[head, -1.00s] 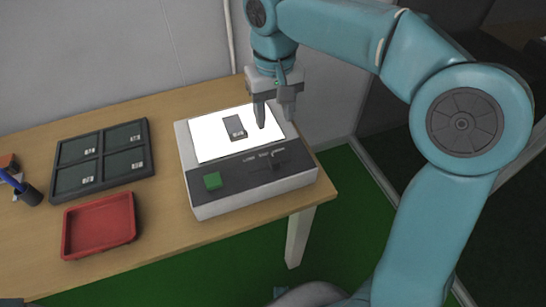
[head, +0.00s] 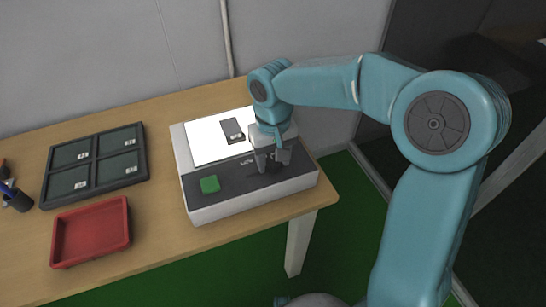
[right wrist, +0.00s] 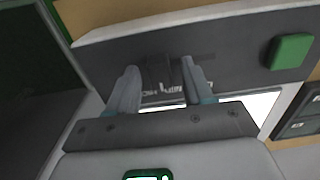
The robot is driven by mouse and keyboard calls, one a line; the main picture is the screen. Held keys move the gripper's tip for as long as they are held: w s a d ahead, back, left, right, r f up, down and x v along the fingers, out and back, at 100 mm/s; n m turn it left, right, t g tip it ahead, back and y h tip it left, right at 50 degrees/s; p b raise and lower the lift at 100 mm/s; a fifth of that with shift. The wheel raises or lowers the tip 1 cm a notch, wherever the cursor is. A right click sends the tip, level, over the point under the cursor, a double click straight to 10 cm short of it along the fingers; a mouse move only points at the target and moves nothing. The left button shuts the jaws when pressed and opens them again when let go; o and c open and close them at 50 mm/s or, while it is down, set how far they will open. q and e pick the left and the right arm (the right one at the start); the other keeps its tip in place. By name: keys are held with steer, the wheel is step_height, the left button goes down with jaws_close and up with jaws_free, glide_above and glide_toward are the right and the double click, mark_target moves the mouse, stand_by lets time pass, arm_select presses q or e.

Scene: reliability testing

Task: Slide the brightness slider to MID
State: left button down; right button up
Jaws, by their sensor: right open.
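The light box (head: 245,204) stands at the right end of the table, with a lit white panel and a dark control strip along its front. The brightness slider (right wrist: 160,70) shows in the right wrist view as a dark shape on the strip, between my finger tips. Its printed labels (right wrist: 165,88) are partly hidden by the fingers, so I cannot read its setting. My right gripper (head: 270,169) points down over the slider area, fingers open; it also shows in the right wrist view (right wrist: 160,77). Contact with the slider cannot be told. My left gripper is not in view.
A green button (head: 210,184) sits on the strip's left. A small dark part (head: 232,130) lies on the lit panel. A red tray (head: 92,258), a dark compartment tray (head: 97,160) and a pen cup (head: 18,201) stand to the left. The wall is behind.

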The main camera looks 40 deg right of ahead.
mark_target(269, 162)
jaws_close()
steer(key=shift+w+a+r, duration=0.1)
steer(key=shift+a, duration=0.45)
jaws_free()
step_height(269, 162, up, 16)
steer(key=p, duration=0.4)
